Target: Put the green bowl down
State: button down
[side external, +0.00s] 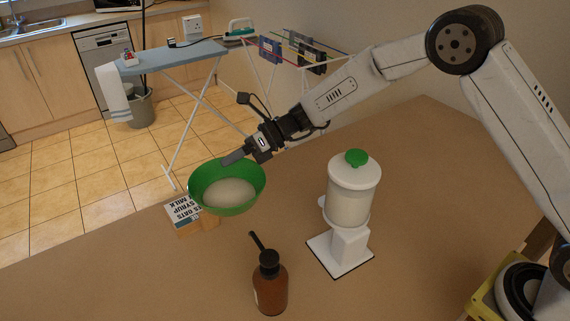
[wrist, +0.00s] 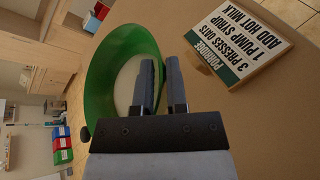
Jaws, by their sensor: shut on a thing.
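The green bowl (side external: 228,207) holds pale, whitish contents (side external: 229,193). In the side view it is held up above the table's far left part, tilted toward the camera. My gripper (side external: 232,158) is shut on the bowl's upper rim. In the wrist view the green bowl (wrist: 103,62) is at left of and behind the fingers of my gripper (wrist: 160,80). The fingers hide part of the bowl's right side. In the side view the bowl overlaps a sign block, and I cannot tell the exact gap below it.
A brown pump bottle (side external: 269,283) and a white dispenser with green knob (side external: 352,195) stand on the table (side external: 130,270). The table's front left is clear.

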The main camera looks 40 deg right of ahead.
jog(key=shift+a+f, duration=0.1)
jog(key=shift+f, duration=4.9)
jog(key=shift+f, duration=0.35)
jog(key=c, duration=0.7)
grip_release()
jog(key=shift+o, duration=0.2)
jog(key=shift+r, duration=0.25)
jog(key=shift+d+r, duration=0.15)
jog(key=shift+d, duration=0.05)
jog(key=v, duration=1.1)
jog(key=shift+d, duration=0.3)
jog(key=shift+s+d, duration=0.1)
